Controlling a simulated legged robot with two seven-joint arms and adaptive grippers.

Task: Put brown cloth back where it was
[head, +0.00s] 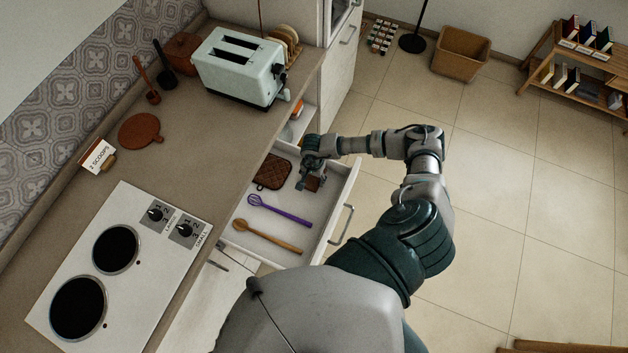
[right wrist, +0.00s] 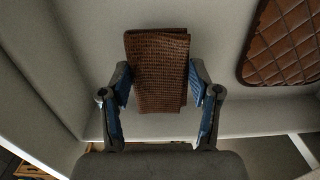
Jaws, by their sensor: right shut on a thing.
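The brown cloth (right wrist: 160,60) is a folded, waffle-textured piece between the fingers of my right gripper (right wrist: 160,85) in the right wrist view. The gripper is shut on the cloth. Whether the cloth touches the drawer floor I cannot tell. My left gripper is not in view.
A quilted brown pot holder (head: 273,172) lies in the drawer left of the gripper. A toaster (head: 240,66) and a stove (head: 115,265) are on the counter (head: 190,165).

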